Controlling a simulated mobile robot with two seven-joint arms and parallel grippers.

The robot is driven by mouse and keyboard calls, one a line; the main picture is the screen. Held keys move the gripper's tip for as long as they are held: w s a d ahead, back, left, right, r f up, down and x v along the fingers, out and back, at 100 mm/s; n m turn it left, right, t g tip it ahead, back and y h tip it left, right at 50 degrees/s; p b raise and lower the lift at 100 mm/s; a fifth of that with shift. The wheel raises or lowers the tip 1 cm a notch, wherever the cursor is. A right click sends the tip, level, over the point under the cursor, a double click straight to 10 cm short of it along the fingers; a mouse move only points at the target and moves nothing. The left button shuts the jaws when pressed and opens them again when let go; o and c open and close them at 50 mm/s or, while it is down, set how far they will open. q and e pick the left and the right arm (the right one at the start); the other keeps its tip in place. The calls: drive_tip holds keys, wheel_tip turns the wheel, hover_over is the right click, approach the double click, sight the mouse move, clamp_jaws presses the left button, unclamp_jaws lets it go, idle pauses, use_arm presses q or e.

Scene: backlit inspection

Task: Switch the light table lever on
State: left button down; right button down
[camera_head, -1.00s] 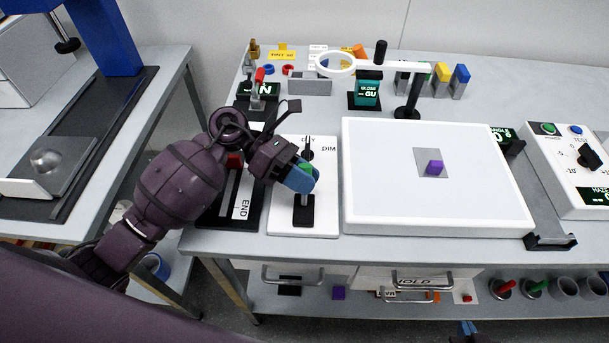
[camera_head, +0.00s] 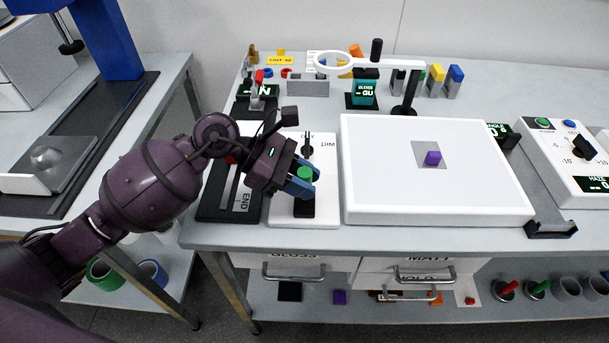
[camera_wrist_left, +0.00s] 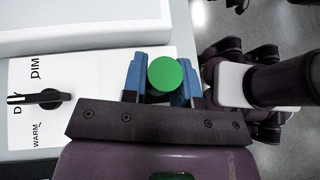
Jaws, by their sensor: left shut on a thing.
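The lever has a round green knob (camera_head: 305,173) above a black base (camera_head: 304,209) on a white control panel (camera_head: 285,215), left of the light table (camera_head: 350,205). My left gripper (camera_head: 308,179) is at the knob, its blue fingers shut on the lever. In the left wrist view the green knob (camera_wrist_left: 166,74) sits between the two blue fingers. The lever's shaft is mostly hidden by the fingers. My right gripper is not in view.
A black dial (camera_wrist_left: 43,98) sits on the same panel, behind the lever. A black END-marked track (camera_head: 215,205) lies left of the panel.

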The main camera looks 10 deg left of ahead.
use_arm(q)
drive_tip(key=shift+s+d+f+m+t, duration=0.15)
drive_tip(key=shift+s+m+t, duration=0.75)
drive_tip(key=shift+t, duration=0.1)
drive_tip(key=shift+s+d+f+m+t+y, duration=0.2)
drive_tip(key=shift+s+m+t+y, duration=0.1)
drive_tip(key=shift+s+m+t, duration=0.3)
drive_tip(key=shift+f, duration=0.1)
drive_tip(key=c, duration=0.9)
unclamp_jaws()
drive_tip(key=shift+a, duration=0.1)
drive_tip(key=v, duration=1)
drive_tip(key=shift+s+a+r, duration=0.1)
drive_tip(key=shift+a+r, duration=0.15)
drive_tip(key=shift+a, duration=0.05)
